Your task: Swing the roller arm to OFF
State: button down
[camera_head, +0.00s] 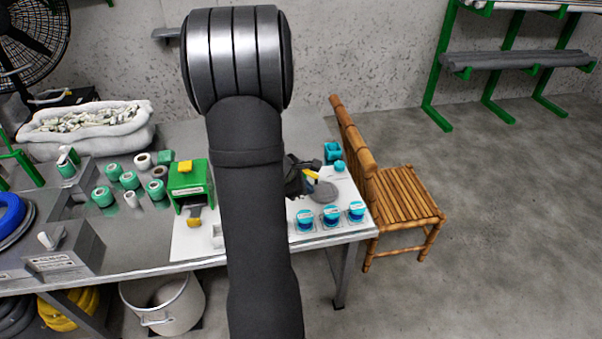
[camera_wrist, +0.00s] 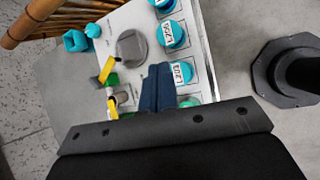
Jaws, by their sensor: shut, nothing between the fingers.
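A yellow lever (camera_head: 312,174) beside a grey disc (camera_head: 326,192) on the white panel (camera_head: 350,205) looks like the roller arm; I cannot read any OFF mark. In the wrist view, two yellow pieces (camera_wrist: 107,70) (camera_wrist: 113,107) stand left of my fingers, near the grey disc (camera_wrist: 131,47). My gripper (camera_wrist: 157,88) is shut and empty, its dark blue fingertips over the panel, right of the yellow pieces; contact cannot be told. In the head view my gripper (camera_head: 300,178) is a dark shape left of the lever, partly hidden by my arm.
Several teal knobs (camera_head: 331,217) line the panel's front edge, close to my fingers in the wrist view (camera_wrist: 181,73). A green box (camera_head: 190,185) with a yellow top stands left of my arm. Teal pieces (camera_head: 333,152) stand behind the disc. A wooden chair (camera_head: 405,205) adjoins the table's right end.

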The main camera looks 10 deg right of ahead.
jog(key=w+a+f+n+t, duration=0.1)
jog(key=w+a+f+n, duration=0.2)
jog(key=w, duration=0.3)
jog(key=w+a+f+n+t, duration=0.1)
jog(key=w+a+f+n, duration=0.2)
jog(key=w+n, duration=0.2)
jog(key=shift+w+n+t, duration=0.3)
jog(key=shift+w, duration=0.15)
jog(key=shift+d+f, duration=0.1)
jog(key=x, duration=0.9)
jog(key=shift+w+d+f, duration=0.15)
jog(key=shift+d+f, duration=0.05)
jog(key=shift+d, duration=0.05)
jog(key=shift+w+d, duration=0.75)
jog(key=shift+d, duration=0.3)
jog(key=shift+w+d, duration=0.5)
jog(key=shift+d, duration=0.1)
